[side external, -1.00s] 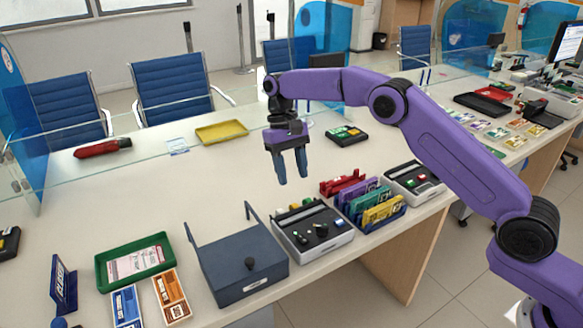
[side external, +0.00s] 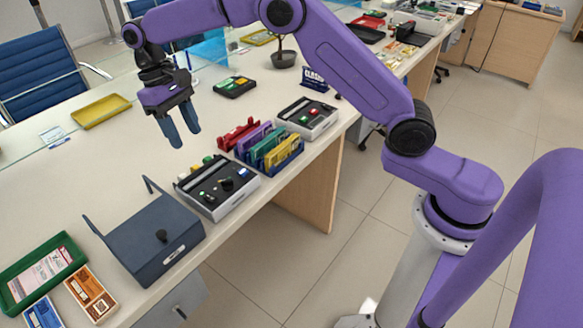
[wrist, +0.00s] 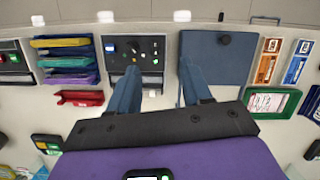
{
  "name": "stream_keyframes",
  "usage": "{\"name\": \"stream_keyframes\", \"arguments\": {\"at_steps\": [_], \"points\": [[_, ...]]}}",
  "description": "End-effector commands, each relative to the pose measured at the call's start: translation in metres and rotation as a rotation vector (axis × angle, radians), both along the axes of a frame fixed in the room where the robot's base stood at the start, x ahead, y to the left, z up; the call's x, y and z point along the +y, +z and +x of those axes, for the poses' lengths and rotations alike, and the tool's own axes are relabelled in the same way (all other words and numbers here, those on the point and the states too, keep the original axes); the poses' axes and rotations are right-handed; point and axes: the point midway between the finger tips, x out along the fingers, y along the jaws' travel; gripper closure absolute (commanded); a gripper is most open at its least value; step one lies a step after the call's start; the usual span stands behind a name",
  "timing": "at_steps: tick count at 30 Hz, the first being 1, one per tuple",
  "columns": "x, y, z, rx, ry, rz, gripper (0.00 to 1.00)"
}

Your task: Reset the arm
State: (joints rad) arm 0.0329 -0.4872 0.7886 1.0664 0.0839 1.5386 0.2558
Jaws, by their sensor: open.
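My gripper (side external: 180,134) is open and empty, with its two blue-grey fingers pointing down above the counter (side external: 105,157). It hangs behind the grey device with black knobs (side external: 218,187) and the dark blue box (side external: 158,240) in the side view. In the wrist view my gripper (wrist: 158,92) shows its fingers spread, with the device (wrist: 133,55) just beyond the left finger and the box (wrist: 217,58) just beyond the right one. Nothing is between the fingers.
A rack of coloured folders (side external: 268,148) and a second grey device (side external: 307,117) stand along the front edge. A green tray (side external: 42,270) and an orange card box (side external: 92,294) lie at the left. A yellow tray (side external: 101,110) and a black-green pad (side external: 235,86) lie behind.

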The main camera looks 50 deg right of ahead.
Motion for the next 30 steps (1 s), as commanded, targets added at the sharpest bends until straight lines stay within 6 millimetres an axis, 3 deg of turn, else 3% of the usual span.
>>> {"name": "stream_keyframes", "arguments": {"at_steps": [7,14,22,30], "points": [[-0.002,0.027,-0.070,-0.063,0.188,0.027,0.51],[-0.019,0.040,-0.144,-0.116,0.364,0.056,0.51],[-0.060,0.040,-0.234,-0.174,0.575,0.096,0.51],[-0.115,0.023,-0.317,-0.227,0.781,0.143,0.51]]}}
